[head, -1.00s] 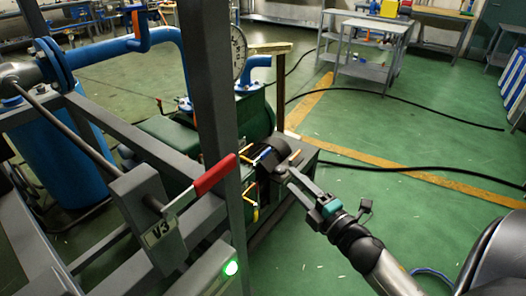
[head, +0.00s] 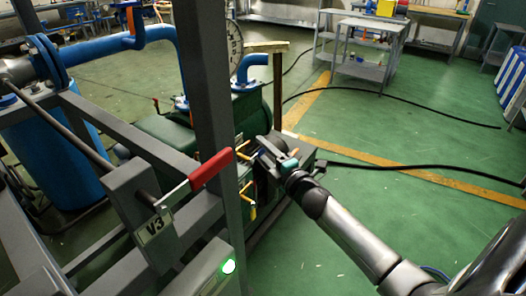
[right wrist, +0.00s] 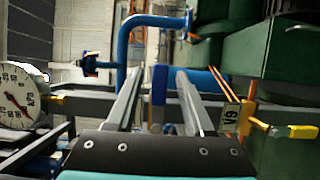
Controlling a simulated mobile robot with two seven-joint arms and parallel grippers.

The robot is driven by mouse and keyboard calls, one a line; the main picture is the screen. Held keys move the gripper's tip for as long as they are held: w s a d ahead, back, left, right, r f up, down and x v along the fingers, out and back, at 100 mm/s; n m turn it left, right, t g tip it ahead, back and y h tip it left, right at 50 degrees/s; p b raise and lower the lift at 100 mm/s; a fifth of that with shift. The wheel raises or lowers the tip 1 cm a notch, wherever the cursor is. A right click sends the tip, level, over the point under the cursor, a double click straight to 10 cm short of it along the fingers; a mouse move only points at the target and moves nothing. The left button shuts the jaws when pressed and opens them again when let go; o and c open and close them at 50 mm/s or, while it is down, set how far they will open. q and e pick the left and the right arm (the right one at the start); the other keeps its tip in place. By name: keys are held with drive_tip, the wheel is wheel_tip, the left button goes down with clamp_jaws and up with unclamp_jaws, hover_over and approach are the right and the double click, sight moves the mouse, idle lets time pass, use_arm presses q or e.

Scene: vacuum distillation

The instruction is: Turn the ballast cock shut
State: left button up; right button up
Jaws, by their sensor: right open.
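The green pump (head: 250,112) stands behind the grey frame post. Small cocks with yellow handles sit on its near side: a lower yellow handle (head: 248,211) and an orange-yellow piece (head: 243,152) above it. I cannot tell for sure which is the ballast cock. In the right wrist view a yellow handle (right wrist: 302,131) sticks out at the right, beside a tag (right wrist: 231,118) that seems to read V9. My right gripper (head: 264,148) is at the pump's near end. Its two fingers (right wrist: 158,75) are apart, with a blue part (right wrist: 160,84) seen between them. My left gripper is out of view.
The grey post (head: 207,100) and a red lever (head: 212,168) marked V3 stand left of my right gripper. A dial gauge (right wrist: 20,95) shows at the left in the wrist view.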

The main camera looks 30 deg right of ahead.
drive_tip(key=shift+w, duration=0.2)
clamp_jaws()
idle(0.4)
idle(1.0)
